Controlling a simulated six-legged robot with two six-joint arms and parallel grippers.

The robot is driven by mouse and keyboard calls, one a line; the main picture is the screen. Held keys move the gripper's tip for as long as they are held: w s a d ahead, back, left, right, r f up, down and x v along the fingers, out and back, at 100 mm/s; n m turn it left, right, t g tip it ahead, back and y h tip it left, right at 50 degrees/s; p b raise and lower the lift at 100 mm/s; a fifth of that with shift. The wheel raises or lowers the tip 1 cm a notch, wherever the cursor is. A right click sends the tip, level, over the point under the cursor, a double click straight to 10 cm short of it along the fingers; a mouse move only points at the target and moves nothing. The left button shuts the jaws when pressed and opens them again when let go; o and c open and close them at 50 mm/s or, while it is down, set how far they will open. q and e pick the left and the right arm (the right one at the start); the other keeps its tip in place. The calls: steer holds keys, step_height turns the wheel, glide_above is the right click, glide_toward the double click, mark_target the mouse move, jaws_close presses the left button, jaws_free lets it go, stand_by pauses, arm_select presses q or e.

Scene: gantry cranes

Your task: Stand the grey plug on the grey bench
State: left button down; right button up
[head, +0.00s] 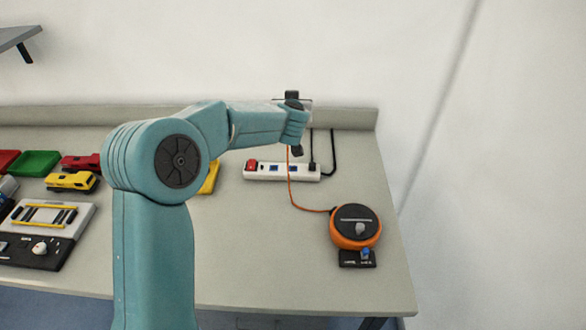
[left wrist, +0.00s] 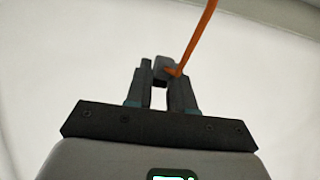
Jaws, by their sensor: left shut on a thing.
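My left gripper (left wrist: 159,72) is shut on the grey plug (left wrist: 162,64) in the left wrist view. An orange cord runs up from the plug there. In the head view my left arm's wrist hides most of the gripper and the plug, above the back of the grey bench (head: 250,270). The orange cord (head: 290,180) hangs from behind the wrist down to an orange and black reel (head: 356,226) on the bench. My right gripper is not in view.
A white power strip (head: 281,171) with black cables lies below the wrist. Red and green trays (head: 36,163), toy cars (head: 71,181) and a grey-black device (head: 46,232) stand at left. The bench front, left of the reel, is clear. A low back rail edges the wall.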

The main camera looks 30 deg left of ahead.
arm_select(q)
steer(key=shift+f, duration=0.1)
steer(key=b, duration=0.5)
glide_above(293, 169)
step_height(293, 169, down, 15)
step_height(293, 169, down, 4)
steer(key=shift+w+f, duration=0.1)
steer(key=shift+f, duration=0.15)
steer(key=shift+f, duration=0.2)
steer(key=c, duration=1)
jaws_free()
steer(key=shift+r, duration=0.1)
